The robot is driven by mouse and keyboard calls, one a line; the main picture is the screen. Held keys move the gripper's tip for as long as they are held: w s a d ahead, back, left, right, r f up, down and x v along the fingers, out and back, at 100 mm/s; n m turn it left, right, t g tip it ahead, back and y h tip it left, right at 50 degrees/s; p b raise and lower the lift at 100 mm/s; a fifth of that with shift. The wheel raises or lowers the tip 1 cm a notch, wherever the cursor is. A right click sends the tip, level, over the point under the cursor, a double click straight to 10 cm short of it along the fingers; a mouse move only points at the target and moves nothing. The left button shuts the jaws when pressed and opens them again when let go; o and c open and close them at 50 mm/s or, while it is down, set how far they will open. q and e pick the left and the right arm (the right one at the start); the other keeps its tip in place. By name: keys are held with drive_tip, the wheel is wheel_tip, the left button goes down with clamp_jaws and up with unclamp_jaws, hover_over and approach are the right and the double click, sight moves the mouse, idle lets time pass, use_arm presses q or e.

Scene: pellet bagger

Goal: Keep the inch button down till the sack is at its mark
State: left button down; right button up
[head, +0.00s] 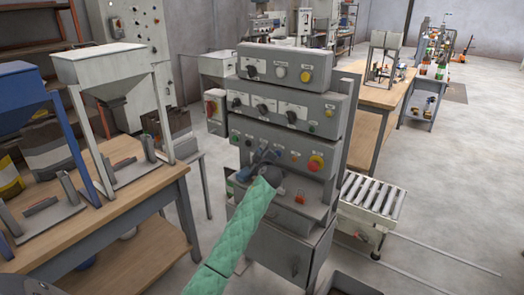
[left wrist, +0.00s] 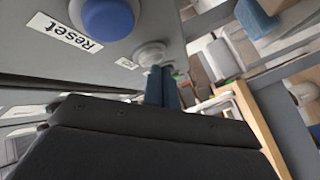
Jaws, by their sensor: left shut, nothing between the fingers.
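The grey control console (head: 285,130) stands in the middle of the head view, with stacked panels of knobs and buttons. My left gripper (head: 264,157) is at its lower panel, at the end of my green-sleeved arm. Its blue fingers (left wrist: 162,88) are shut and empty in the left wrist view. Their tips are at a pale round button (left wrist: 152,54); I cannot tell whether they touch it. Its small label is unreadable. A blue button (left wrist: 108,18) marked Reset is beside it. I cannot pick out the inch button by name, nor the sack's mark. My right gripper is not in view.
A red emergency-stop button (head: 315,163) is right of my gripper on the console. A roller conveyor (head: 372,194) stands to the right. A wooden bench (head: 150,205) with white (head: 112,72) and blue hoppers (head: 20,95) is on the left. Open floor lies at right.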

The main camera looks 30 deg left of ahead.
use_arm(q)
drive_tip(key=shift+w+b, duration=0.35)
drive_tip(key=shift+b, duration=0.1)
idle(0.5)
idle(3.7)
drive_tip(key=shift+s, duration=0.85)
drive_tip(key=shift+s, duration=0.1)
drive_tip(key=s, duration=0.5)
drive_tip(key=shift+a, duration=0.2)
drive_tip(key=shift+w, duration=0.1)
idle(0.9)
